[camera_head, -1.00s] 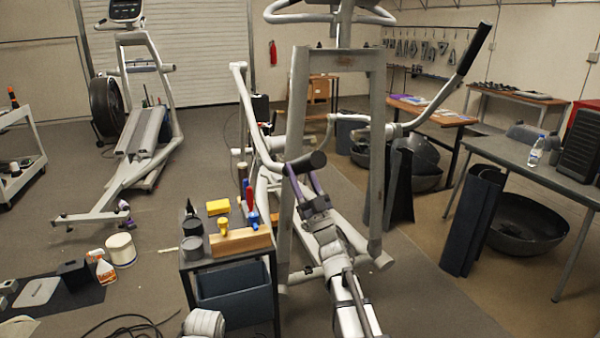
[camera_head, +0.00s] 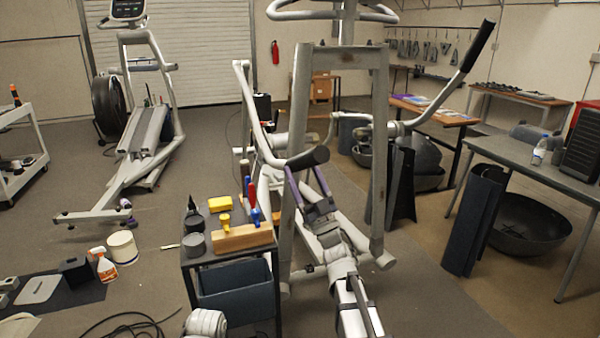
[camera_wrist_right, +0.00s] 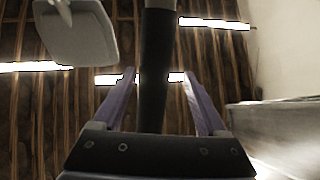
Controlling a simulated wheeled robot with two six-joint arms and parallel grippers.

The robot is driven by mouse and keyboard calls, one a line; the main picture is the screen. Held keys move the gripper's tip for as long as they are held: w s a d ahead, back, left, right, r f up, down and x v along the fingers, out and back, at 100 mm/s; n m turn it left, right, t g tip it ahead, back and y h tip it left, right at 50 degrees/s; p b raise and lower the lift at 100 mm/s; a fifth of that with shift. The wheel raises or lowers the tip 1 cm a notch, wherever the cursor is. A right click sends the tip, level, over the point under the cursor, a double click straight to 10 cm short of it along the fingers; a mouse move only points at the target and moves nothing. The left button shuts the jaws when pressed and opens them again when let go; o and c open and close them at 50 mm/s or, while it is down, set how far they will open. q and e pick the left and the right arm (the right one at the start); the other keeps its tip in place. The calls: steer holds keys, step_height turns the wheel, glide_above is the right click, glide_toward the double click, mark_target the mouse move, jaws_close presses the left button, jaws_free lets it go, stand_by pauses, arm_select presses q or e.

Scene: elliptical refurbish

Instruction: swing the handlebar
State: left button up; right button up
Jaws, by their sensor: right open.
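The nearer handlebar of the elliptical is a grey bent tube (camera_head: 262,134) ending in a black grip (camera_head: 308,158). My right gripper (camera_head: 303,173) is just below and in front of this grip, its purple fingers pointing up at it. In the right wrist view the open fingers (camera_wrist_right: 158,75) stand on either side of the black grip (camera_wrist_right: 153,95), with gaps on both sides. The other handlebar (camera_head: 432,104), with a black grip (camera_head: 478,46), rises to the right. My left gripper is not in view.
The machine's grey upright frame (camera_head: 379,150) stands close right of my right gripper. A dark tool cart (camera_head: 225,262) with a wooden block (camera_head: 243,238) is at the left. A grey table (camera_head: 530,168) stands at right. The floor at lower right is clear.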

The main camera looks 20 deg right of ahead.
steer(key=b+v, duration=0.3)
steer(key=v, duration=0.3)
steer(key=shift+b, duration=0.4)
